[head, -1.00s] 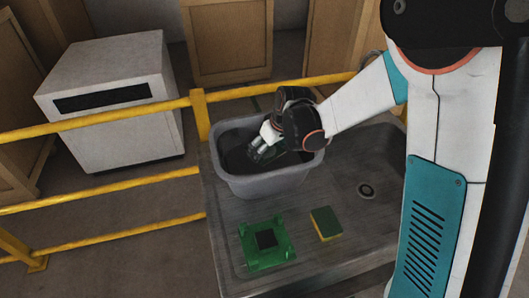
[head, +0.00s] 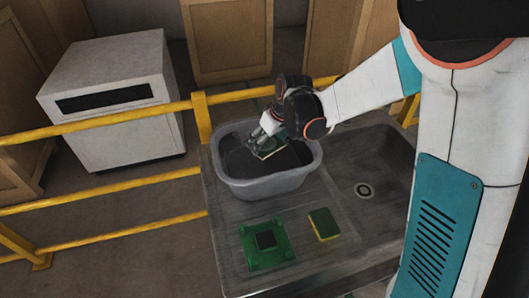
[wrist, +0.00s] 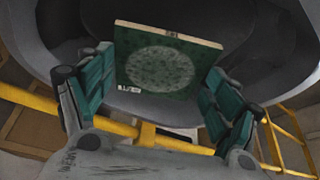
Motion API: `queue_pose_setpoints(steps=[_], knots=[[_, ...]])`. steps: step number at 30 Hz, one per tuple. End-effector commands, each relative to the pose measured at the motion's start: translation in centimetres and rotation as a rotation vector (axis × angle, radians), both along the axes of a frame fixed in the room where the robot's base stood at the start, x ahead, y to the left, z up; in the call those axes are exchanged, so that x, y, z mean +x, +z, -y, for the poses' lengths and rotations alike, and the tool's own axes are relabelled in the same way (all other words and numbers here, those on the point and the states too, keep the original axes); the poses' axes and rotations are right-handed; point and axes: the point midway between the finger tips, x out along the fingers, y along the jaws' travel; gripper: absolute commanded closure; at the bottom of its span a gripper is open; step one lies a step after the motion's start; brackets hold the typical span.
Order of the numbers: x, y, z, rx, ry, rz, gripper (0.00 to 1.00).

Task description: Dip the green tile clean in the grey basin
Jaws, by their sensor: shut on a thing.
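My gripper (head: 267,141) is shut on the green tile (head: 272,151), over the dark inside of the grey basin (head: 268,188). In the wrist view the tile (wrist: 165,58) sits between both green-padded fingers. Its face shows a large pale, speckled round patch and a small white label near a lower corner. In the head view the tile is tilted and partly covered by the fingers. It appears near the height of the basin's rim; its exact height over the basin's contents cannot be told.
A green fixture (head: 267,243) with a dark square middle and a green-yellow sponge (head: 324,223) lie on the drainboard before the basin. The sink bowl (head: 378,165) is to the right. Yellow rails (head: 95,124) and a white slotted box (head: 107,98) stand left.

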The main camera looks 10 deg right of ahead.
Motion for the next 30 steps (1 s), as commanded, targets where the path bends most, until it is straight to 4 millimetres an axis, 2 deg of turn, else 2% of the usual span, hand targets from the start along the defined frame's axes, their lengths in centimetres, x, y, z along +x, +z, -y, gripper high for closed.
queue_pose_setpoints(steps=[18, 30], knots=[[0.0, 4.6, 0.0, 0.0, 0.0, 0.0, 0.58], [0.0, 4.7, 0.0, 0.0, 0.0, 0.0, 0.58]])
